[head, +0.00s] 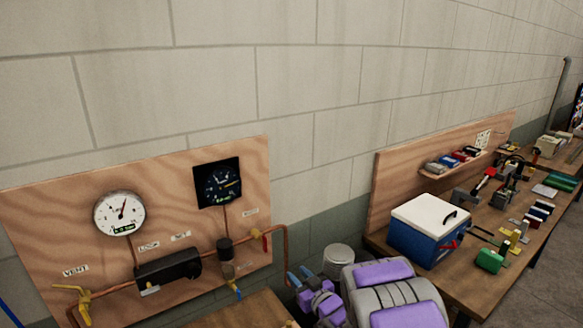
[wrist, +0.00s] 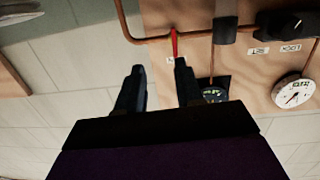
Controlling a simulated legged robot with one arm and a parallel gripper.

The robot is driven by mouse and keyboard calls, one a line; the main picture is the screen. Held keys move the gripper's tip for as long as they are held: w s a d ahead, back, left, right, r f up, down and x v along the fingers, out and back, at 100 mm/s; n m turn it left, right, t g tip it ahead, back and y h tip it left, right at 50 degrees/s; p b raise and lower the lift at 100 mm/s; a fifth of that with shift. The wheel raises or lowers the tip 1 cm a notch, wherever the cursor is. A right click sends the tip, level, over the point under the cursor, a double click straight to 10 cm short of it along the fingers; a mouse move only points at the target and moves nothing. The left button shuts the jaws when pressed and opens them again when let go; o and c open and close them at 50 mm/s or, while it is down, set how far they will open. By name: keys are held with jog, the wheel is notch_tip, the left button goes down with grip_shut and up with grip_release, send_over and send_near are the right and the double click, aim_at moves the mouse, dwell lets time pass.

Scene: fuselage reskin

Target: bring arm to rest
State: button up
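My gripper (head: 299,274) shows low in the middle of the head view, in front of the wall and to the right of the plywood gauge panel (head: 60,220). In the wrist view my gripper (wrist: 160,68) has its two dark fingers spread apart, with nothing between them. The picture there is upside down. A red handle (wrist: 174,43) on the copper pipe appears just past the tip of the right finger; I cannot tell how far beyond it is. My arm is folded close at the bottom of the head view, with purple and grey links.
The panel carries a white gauge (head: 119,213), a black gauge (head: 218,183), copper pipe and a yellow valve handle (head: 84,302). A workbench (head: 462,283) at right holds a blue cooler (head: 424,233) with a white lid, a green item (head: 490,260) and several tools. A round metal canister (head: 339,259) stands behind my arm.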

jog(key=s+d+m+g+h+b, duration=0.5)
jog(key=s+d+h, duration=0.4)
jog(key=s+d, duration=0.55)
jog(key=s+a+g+b, duration=0.1)
jog(key=s+g, duration=0.2)
jog(key=s, duration=0.8)
jog(key=s+a+m+g+b, duration=0.1)
jog(key=s+g, duration=0.3)
jog(key=s, duration=0.8)
jog(key=s+a+g+b, duration=0.1)
jog(key=s+g, duration=0.3)
jog(key=s, duration=0.7)
jog(key=shift+s+r+y+b, duration=0.15)
jog(key=shift+s+y+b, duration=0.15)
jog(key=shift+b, duration=0.6)
jog(key=shift+w, duration=0.1)
